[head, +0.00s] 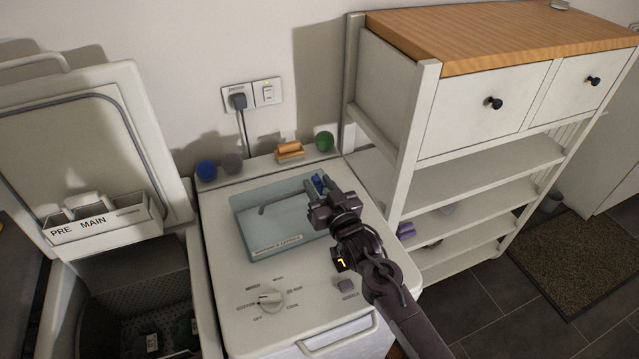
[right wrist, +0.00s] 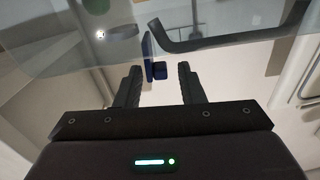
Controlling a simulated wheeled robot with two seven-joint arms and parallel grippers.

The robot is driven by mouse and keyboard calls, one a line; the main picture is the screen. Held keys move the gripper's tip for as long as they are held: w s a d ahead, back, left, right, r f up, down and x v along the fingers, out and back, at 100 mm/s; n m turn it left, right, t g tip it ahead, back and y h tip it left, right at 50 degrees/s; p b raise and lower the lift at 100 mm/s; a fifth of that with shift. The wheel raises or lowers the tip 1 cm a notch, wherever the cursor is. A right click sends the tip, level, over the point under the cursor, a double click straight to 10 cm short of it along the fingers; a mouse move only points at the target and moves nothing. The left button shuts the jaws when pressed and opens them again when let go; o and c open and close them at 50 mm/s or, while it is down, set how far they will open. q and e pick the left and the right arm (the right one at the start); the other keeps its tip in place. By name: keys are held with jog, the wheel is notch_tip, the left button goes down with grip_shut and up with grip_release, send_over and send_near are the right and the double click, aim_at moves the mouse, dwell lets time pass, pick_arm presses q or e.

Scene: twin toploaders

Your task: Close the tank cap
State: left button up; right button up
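The right washing machine (head: 225,300) has a translucent blue tank (head: 245,225) with a label set in its top. A small dark blue cap (head: 317,183) shows at the tank's far right corner. In the right wrist view the cap (right wrist: 148,48) is a thin disc seen nearly edge-on, standing up, with a short blue knob. My right gripper (head: 319,194) is beside the cap, and its open fingers (right wrist: 158,78) are on either side of the knob with gaps showing. My left gripper is not in view.
The left machine's open lid (head: 75,150) stands up beside a drum with clothes. Blue and green balls (head: 324,140) and an orange brush (head: 290,151) line the back edge. A white shelf unit (head: 415,110) stands close on the right. A dial (head: 270,298) is in front.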

grip_shut()
dwell(0.3)
jog(key=m, duration=0.1)
jog(key=d+m, duration=0.1)
jog(key=m, duration=0.2)
jog(key=shift+w+d, duration=0.15)
jog(key=shift+w, duration=0.15)
grip_release()
